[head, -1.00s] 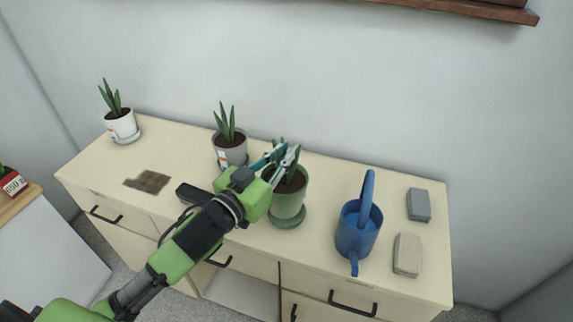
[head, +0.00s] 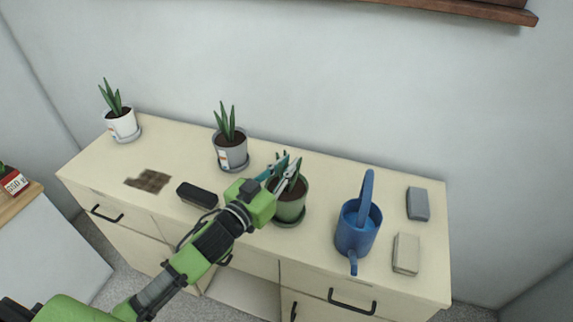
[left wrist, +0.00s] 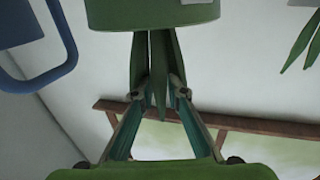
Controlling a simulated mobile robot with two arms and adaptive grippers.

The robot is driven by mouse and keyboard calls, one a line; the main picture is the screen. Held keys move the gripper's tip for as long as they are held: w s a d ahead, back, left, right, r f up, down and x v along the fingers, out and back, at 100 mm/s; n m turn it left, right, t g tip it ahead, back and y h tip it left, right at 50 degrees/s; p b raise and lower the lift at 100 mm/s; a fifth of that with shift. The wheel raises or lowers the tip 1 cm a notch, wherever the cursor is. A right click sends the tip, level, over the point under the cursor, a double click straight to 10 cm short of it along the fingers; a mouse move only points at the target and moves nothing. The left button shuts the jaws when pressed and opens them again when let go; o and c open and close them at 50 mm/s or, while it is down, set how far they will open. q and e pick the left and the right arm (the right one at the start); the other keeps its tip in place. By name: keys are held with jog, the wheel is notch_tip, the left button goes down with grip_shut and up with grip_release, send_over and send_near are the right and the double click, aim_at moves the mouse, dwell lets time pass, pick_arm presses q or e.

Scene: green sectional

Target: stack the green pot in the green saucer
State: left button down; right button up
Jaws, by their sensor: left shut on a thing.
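The green pot (head: 292,208) holds dark soil and a plant with upright leaves. It stands over the green saucer (head: 288,223), whose rim shows around the pot's base. The pot looks upright and seated in the saucer, though the contact itself is hidden. My left gripper (head: 285,170) is at the top of the pot, shut on its plant leaves. In the left wrist view, the leaves (left wrist: 158,70) pass between the two fingers (left wrist: 160,97), with the green pot (left wrist: 150,12) at the top edge. My right gripper is not in view.
A blue watering can (head: 357,232) stands right of the pot, with a grey block (head: 418,204) and a beige block (head: 406,254) beyond. A grey potted plant (head: 231,150), black object (head: 197,195), brown patch (head: 148,181) and white potted plant (head: 122,124) are left.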

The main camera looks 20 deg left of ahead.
pick_arm(q)
jog(key=c, duration=2)
grip_release()
jog(key=shift+f, duration=0.2)
jog(key=shift+r, duration=0.25)
jog(key=shift+b+v, duration=1.25)
jog(key=shift+v, duration=4.75)
